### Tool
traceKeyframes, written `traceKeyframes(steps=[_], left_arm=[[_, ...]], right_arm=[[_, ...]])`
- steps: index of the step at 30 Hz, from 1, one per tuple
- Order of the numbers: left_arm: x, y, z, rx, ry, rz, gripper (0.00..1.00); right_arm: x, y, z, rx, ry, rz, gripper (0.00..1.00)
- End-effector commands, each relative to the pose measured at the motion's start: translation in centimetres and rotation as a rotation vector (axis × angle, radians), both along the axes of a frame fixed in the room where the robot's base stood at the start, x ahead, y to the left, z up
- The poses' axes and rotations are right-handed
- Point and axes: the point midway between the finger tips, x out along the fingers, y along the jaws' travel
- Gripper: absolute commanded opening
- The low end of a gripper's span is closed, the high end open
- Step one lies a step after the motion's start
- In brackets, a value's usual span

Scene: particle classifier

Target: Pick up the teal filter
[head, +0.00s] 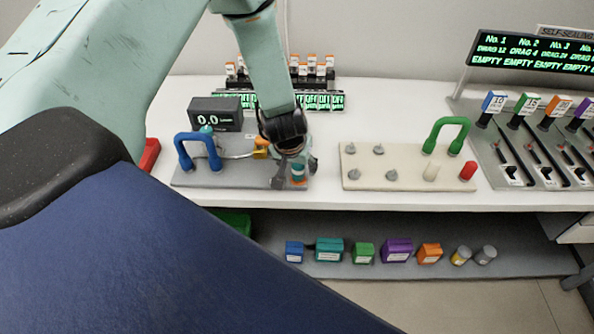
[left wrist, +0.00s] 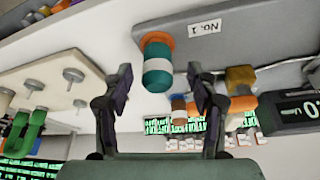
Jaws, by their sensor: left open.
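The teal filter (head: 298,172) is a small teal cylinder with a white band and an orange base. It stands at the right end of the grey board numbered 1, partly hidden by my left gripper (head: 294,170) in the head view. In the left wrist view the filter (left wrist: 157,76) shows between the two open fingers of my left gripper (left wrist: 160,82), with a gap on each side. No finger visibly touches it. I cannot tell how deep it sits between them. My right gripper is in neither view.
The grey board (head: 235,180) carries a blue handle (head: 198,150) and a meter (head: 215,113). A cream board (head: 400,180) with pegs and a green handle (head: 448,135) stands to the right. Several coloured boxes lie on the shelf (head: 520,262) below. A display panel (head: 535,55) stands at the right.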

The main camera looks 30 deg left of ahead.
Motion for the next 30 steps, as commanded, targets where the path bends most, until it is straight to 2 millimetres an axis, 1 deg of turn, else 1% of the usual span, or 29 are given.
traceKeyframes(steps=[1,2,21,30], left_arm=[[0.01,-0.02,0.04,0.000,0.000,-0.001,0.59],[0.00,-0.01,0.05,0.000,0.000,-0.001,0.56],[-0.03,0.02,0.05,0.000,0.000,0.000,0.02],[0.00,0.03,0.27,0.000,-0.001,0.000,0.01]], right_arm=[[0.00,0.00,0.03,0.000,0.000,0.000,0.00],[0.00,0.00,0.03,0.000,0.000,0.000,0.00],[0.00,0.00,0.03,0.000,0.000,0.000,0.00],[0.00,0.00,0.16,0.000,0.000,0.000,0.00]])
